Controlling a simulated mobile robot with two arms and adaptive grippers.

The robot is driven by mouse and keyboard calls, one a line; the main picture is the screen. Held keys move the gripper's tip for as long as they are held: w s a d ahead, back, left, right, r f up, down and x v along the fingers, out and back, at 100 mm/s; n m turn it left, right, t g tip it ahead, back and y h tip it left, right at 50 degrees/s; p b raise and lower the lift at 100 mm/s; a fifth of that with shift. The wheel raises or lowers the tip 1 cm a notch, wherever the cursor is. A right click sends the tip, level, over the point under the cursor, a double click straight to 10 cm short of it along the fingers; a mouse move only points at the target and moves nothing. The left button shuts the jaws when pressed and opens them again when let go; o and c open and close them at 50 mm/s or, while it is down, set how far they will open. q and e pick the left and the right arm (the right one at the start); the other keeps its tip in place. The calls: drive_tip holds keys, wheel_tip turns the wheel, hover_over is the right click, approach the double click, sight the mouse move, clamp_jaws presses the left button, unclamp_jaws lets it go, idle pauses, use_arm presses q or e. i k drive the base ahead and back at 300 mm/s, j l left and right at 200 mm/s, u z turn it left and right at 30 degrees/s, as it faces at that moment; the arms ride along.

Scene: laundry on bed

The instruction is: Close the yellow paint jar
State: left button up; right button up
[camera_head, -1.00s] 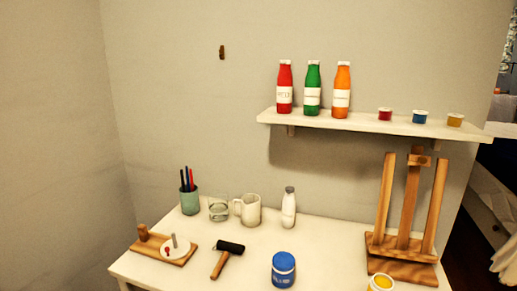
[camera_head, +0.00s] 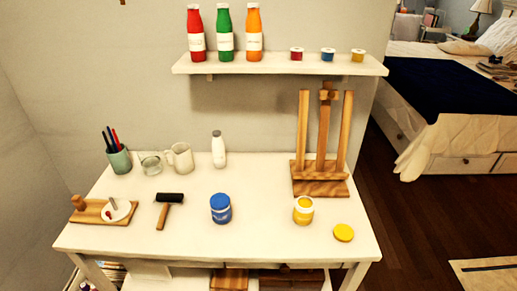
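The yellow paint jar (camera_head: 303,210) stands upright on the white table, in front of the wooden easel. Its top is uncovered and yellow paint shows inside. A round yellow lid (camera_head: 343,233) lies flat on the table to the right of the jar and a little nearer, close to the table's right edge. The lid and jar are apart. Neither of my grippers shows in the head view.
A closed blue jar (camera_head: 221,208) stands left of the yellow jar. The easel (camera_head: 321,150) rises behind it. A roller (camera_head: 168,208), white bottle (camera_head: 218,150), mug (camera_head: 181,158) and glass (camera_head: 150,163) are further left. A shelf (camera_head: 280,66) overhangs the back.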

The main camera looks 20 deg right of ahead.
sight(303, 212)
drive_tip(key=z, duration=1.3)
